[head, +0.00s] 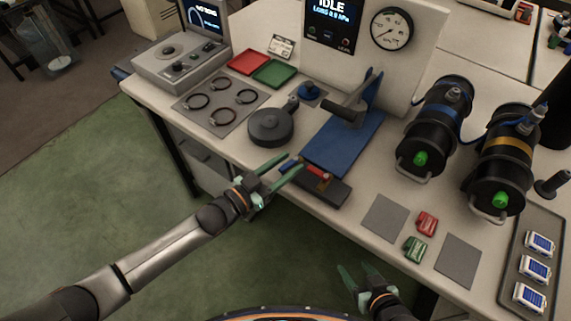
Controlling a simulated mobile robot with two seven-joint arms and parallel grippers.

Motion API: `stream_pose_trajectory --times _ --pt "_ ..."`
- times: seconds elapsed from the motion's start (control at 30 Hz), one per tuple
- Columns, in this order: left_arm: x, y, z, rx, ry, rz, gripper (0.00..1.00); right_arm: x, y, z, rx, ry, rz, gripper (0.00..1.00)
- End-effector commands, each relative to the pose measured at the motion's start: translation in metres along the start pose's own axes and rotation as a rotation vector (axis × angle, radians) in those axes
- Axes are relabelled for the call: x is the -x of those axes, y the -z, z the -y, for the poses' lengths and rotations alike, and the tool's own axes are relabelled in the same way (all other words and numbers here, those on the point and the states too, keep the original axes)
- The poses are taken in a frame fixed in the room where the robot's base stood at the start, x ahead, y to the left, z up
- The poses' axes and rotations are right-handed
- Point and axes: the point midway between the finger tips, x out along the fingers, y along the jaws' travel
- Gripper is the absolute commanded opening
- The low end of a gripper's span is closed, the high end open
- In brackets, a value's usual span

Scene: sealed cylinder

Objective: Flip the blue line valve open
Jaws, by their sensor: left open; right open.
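A dark block (332,192) lies at the table's front edge, with a red part and a brass fitting (323,181) on it. A small blue piece (288,166) shows at its left end, partly hidden by my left gripper; I cannot tell whether this is the blue line valve or how its handle is set. My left gripper (284,166) is open, with its fingertips at the blue end of the block; contact is unclear. My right gripper (358,274) is open and empty, low in front of the table edge.
A blue press stand (345,140) with a black lever stands behind the block. A round black pan-like part (270,127) lies to the left. Two black cylinders, blue-banded (434,125) and yellow-banded (500,160), lie at right. Grey pads and red and green clips (427,223) lie nearer the front.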

Motion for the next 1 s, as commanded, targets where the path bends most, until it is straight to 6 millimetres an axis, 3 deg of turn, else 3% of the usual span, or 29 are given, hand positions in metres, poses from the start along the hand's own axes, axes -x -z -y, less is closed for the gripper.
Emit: stream_pose_trajectory --times 0.17,0.6,1.0 --pt "0.0001 -0.0002 0.0001 0.0 0.0 0.001 0.49 0.0 -0.0002 -0.0002 0.001 0.0 0.0 0.62" --pt "0.0005 -0.0002 0.0003 0.0 0.0 0.001 0.0 0.0 -0.0003 -0.0003 0.001 0.0 0.001 0.62" --pt "0.0005 -0.0002 -0.0001 0.0 0.001 0.0 0.0 0.0001 0.0 -0.0002 0.001 0.0 0.0 0.62"
